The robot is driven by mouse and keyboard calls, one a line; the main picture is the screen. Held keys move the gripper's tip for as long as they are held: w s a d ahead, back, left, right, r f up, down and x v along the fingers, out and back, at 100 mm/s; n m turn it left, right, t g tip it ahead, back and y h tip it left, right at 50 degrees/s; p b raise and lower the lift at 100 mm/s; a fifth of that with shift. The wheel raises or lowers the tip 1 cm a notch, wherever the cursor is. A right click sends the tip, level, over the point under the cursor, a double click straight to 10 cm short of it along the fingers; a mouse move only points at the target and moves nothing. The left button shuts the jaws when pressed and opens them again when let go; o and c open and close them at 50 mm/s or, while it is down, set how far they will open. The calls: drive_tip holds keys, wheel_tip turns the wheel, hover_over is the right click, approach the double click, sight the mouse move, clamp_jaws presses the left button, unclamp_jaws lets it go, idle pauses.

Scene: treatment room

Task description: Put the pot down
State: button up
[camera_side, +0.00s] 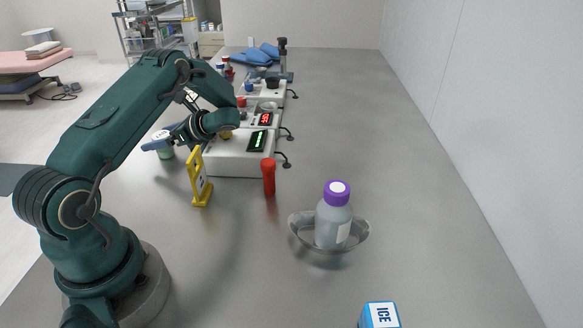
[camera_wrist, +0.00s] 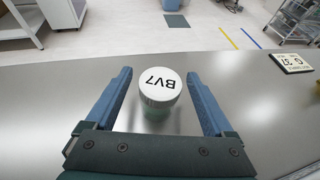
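The pot is a small jar with a white lid marked BV7 (camera_wrist: 160,84) and a greenish body. In the wrist view it stands between the two blue fingers of my gripper (camera_wrist: 161,95), with a gap on each side. My gripper is open around it and does not appear to touch it. In the side view my gripper (camera_side: 157,144) is low over the left part of the table, and the pot's greenish body (camera_side: 167,154) shows just below the fingers. It appears upright on the table; its base is mostly hidden.
A yellow stand (camera_side: 199,180), a red tube (camera_side: 269,177) and white devices with lit displays (camera_side: 228,160) are to the right. An ICE box (camera_side: 380,315) is in front. The right table surface is clear.

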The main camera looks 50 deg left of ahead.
drive_tip(key=shift+d+f, duration=0.1)
drive_tip(key=shift+f, duration=0.15)
drive_tip(key=shift+r, duration=0.2)
drive_tip(key=v, duration=0.8)
drive_tip(key=r+v, duration=0.1)
drive_tip(key=v, duration=0.3)
drive_tip(key=shift+w, duration=0.1)
